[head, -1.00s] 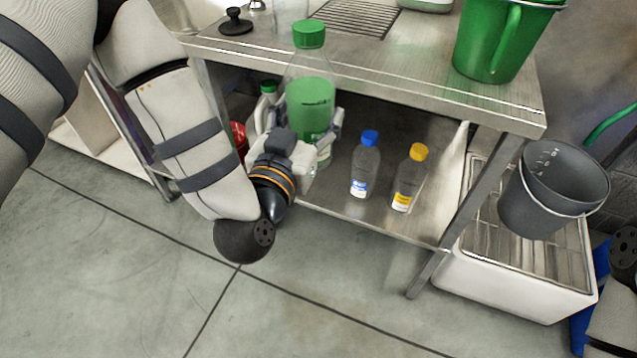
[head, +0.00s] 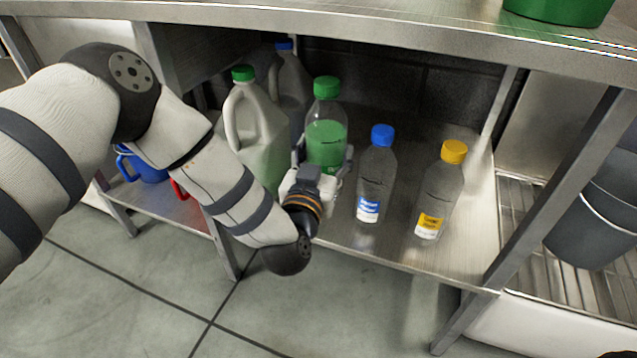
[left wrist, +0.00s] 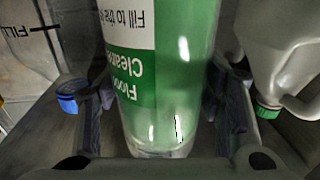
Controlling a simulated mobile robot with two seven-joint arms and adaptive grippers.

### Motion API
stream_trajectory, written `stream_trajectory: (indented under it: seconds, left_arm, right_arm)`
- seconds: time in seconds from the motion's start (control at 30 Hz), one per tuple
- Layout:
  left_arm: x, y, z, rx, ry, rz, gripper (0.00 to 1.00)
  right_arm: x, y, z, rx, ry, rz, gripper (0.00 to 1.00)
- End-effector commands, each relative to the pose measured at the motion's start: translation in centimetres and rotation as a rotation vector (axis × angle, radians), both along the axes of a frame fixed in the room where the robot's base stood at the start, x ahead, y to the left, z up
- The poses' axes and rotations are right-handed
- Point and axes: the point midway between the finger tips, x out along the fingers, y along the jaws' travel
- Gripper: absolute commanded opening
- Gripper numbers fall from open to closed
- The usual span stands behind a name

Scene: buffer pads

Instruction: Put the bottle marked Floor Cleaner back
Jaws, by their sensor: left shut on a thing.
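The Floor Cleaner bottle (head: 326,135) is clear with a green cap and green liquid. It is upright, at the lower shelf between a green-capped jug and a blue-capped bottle. My left gripper (head: 322,162) is shut around its lower part. In the left wrist view its green and white label (left wrist: 128,70) reads upside down as "Floor Cleaner". The gripper hides its lower part in the head view, so I cannot tell whether its base touches the shelf (head: 385,245).
The white jug (head: 258,135) stands close left, with a blue-capped jug (head: 288,85) behind it. A blue-capped bottle (head: 376,175) and a yellow-capped bottle (head: 440,190) stand to the right. The steel tabletop (head: 400,32) is overhead. A table leg (head: 540,205) is at right.

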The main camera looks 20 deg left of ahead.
Motion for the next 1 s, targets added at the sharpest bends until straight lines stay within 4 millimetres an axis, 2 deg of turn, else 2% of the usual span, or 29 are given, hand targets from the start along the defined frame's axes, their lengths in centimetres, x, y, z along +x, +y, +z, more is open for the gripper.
stream_trajectory:
  seconds: [0.03,0.1,0.2,0.43,0.6,0.97,1.0]
  left_arm:
    - [0.9,0.8,-1.7,0.0,0.001,0.004,0.05]
    - [1.9,1.4,-3.3,0.0,0.002,0.003,0.05]
    - [2.9,2.2,-4.6,0.0,-0.001,0.002,0.05]
    - [4.1,3.0,-6.1,0.0,-0.003,0.001,0.05]
    - [4.2,3.1,-9.3,-0.001,0.0,0.001,0.05]
    - [4.2,3.0,-9.3,-0.001,-0.003,0.0,0.05]
    - [4.1,3.0,-9.5,0.0,0.002,-0.001,0.67]
  right_arm:
    - [-0.3,0.0,-0.9,0.001,0.014,0.001,0.81]
    - [-0.5,0.1,-1.6,0.002,0.025,0.001,0.81]
    - [-0.7,0.2,-2.3,0.003,0.035,0.003,0.81]
    - [-1.0,0.2,-3.0,0.005,0.048,0.003,0.81]
    - [-1.5,0.2,-4.0,0.006,0.069,0.004,0.81]
    - [-1.5,0.3,-3.9,0.006,0.07,0.004,0.81]
    - [-1.5,0.3,-3.9,0.006,0.069,0.004,0.81]
